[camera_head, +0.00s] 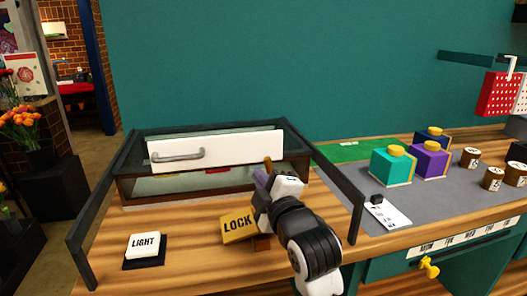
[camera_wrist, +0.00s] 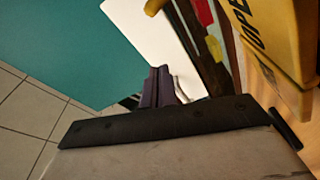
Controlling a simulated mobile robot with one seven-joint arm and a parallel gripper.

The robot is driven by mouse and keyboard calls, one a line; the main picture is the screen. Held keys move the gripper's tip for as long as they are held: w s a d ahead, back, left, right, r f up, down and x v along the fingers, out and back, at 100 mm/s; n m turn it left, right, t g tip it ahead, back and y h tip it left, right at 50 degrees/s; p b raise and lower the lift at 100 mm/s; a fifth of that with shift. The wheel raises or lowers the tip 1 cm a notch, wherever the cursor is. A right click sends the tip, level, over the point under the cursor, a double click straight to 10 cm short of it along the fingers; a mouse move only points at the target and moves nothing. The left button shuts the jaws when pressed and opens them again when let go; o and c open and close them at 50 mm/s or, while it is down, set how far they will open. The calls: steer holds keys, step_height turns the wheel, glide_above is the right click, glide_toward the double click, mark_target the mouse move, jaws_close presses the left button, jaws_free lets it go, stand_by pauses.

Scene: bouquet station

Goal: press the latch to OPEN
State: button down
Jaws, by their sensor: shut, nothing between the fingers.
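The latch (camera_head: 237,226) is a yellow block on the wooden counter, and its face towards the head camera reads LOCK. In the wrist view the yellow latch (camera_wrist: 283,42) fills the upper right corner, with part of the word OPEN showing. My gripper (camera_head: 262,178) is shut and empty, above and behind the latch in the head view. Its dark fingers also show in the wrist view (camera_wrist: 158,84), pressed together, with a visible gap between them and the latch. My wrist hides the right side of the latch in the head view.
A dark-framed glass case (camera_head: 136,190) with a white handled panel (camera_head: 215,149) stands behind the latch. A LIGHT button (camera_head: 145,245) is at the left. Dark rails flank the area. Teal (camera_head: 391,167) and purple (camera_head: 429,161) blocks stand on a grey mat at the right.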

mark_target(257, 156)
stand_by(0.3)
steer(key=p+x, duration=0.3)
steer(key=x, duration=0.6)
steer(key=shift+w+a+r, duration=0.15)
steer(key=shift+w, duration=0.2)
steer(key=d, duration=0.2)
steer(key=d+f+p, duration=0.1)
steer(key=shift+w+f, duration=0.15)
steer(key=shift+w, duration=0.15)
steer(key=shift+d+f, duration=0.2)
steer(key=shift+d, duration=0.15)
steer(key=shift+w+f, duration=0.1)
steer(key=shift+w, duration=0.1)
